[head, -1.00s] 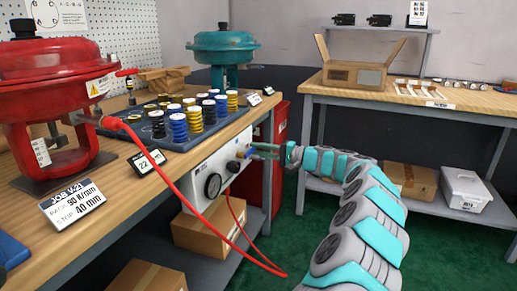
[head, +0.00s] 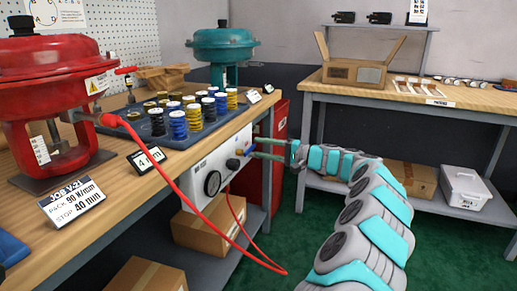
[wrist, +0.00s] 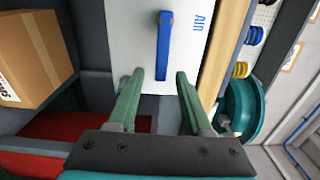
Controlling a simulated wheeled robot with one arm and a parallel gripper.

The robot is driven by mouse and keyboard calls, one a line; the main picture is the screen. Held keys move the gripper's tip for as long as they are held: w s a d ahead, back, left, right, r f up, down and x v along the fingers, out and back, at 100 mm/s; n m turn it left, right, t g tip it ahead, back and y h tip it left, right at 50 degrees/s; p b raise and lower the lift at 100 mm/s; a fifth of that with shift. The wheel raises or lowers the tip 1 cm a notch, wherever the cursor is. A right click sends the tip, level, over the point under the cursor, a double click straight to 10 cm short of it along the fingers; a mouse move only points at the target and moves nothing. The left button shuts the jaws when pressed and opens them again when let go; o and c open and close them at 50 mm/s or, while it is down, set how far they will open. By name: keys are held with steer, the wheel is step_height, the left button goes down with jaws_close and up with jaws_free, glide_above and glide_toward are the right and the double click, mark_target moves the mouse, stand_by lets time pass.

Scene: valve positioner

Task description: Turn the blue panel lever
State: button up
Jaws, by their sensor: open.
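The blue lever (wrist: 164,45) is on the white panel (wrist: 135,20), beside the letters AIR. In the wrist view it stands almost upright in the picture, in line with the lettering. In the head view the lever (head: 249,150) is small, near the panel's right end. My gripper (wrist: 157,78) is open and empty; its two green fingers lie either side of the lever's lower end in the picture, apart from it. In the head view my gripper (head: 254,149) reaches the panel from the right.
The panel, with a dark gauge (head: 212,183), is at the bench's front edge. A red hose (head: 190,190) hangs before it. A red actuator (head: 55,95), a small display (head: 146,160) and a spring tray (head: 150,127) stand on the bench. A cardboard box (head: 207,224) sits below.

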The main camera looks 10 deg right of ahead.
steer(key=v, duration=0.6)
stand_by(0.3)
